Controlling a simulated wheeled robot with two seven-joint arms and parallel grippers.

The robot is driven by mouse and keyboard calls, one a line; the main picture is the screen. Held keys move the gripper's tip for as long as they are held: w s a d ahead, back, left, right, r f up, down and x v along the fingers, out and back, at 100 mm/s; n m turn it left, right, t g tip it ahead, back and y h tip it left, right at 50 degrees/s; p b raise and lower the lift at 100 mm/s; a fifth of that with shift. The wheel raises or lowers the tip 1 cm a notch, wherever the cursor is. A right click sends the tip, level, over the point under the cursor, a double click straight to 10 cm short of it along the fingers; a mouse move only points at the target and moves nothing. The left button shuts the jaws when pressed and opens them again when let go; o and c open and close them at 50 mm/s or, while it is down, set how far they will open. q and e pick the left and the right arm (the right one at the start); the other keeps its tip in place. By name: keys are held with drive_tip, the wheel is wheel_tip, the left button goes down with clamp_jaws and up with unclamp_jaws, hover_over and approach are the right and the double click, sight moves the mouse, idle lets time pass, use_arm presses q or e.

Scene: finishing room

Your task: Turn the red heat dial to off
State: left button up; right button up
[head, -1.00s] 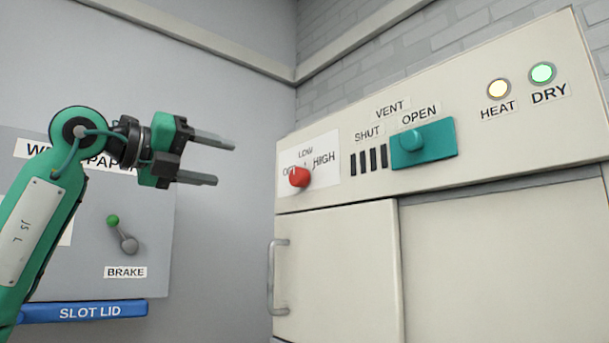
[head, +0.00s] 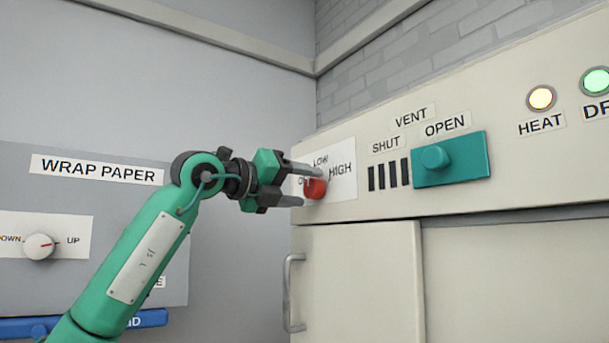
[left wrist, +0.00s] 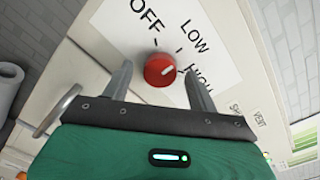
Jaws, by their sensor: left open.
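The red heat dial (head: 315,188) is on a white plate (head: 344,180) marked OFF, LOW and HIGH, at the left end of the cream cabinet front. In the left wrist view the dial (left wrist: 160,70) shows a pale mark pointing right and slightly up, towards the HIGH side and away from OFF. My left gripper (head: 311,186) is open at the dial, its fingers partly covering the dial and the OFF label. In the left wrist view its two fingers (left wrist: 159,70) stand on either side of the dial, with gaps showing. My right gripper is not in view.
A teal vent slider (head: 450,160) sits right of the dial at OPEN. The HEAT lamp (head: 541,98) glows yellow and the DRY lamp (head: 596,82) green. A door handle (head: 292,293) projects below the dial. A white knob (head: 39,246) is on the grey panel at left.

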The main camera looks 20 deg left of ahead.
use_arm(q)
drive_tip(key=shift+w+d, duration=0.25)
drive_tip(key=shift+w, duration=0.1)
drive_tip(key=shift+w+d, duration=0.15)
drive_tip(key=c, duration=1)
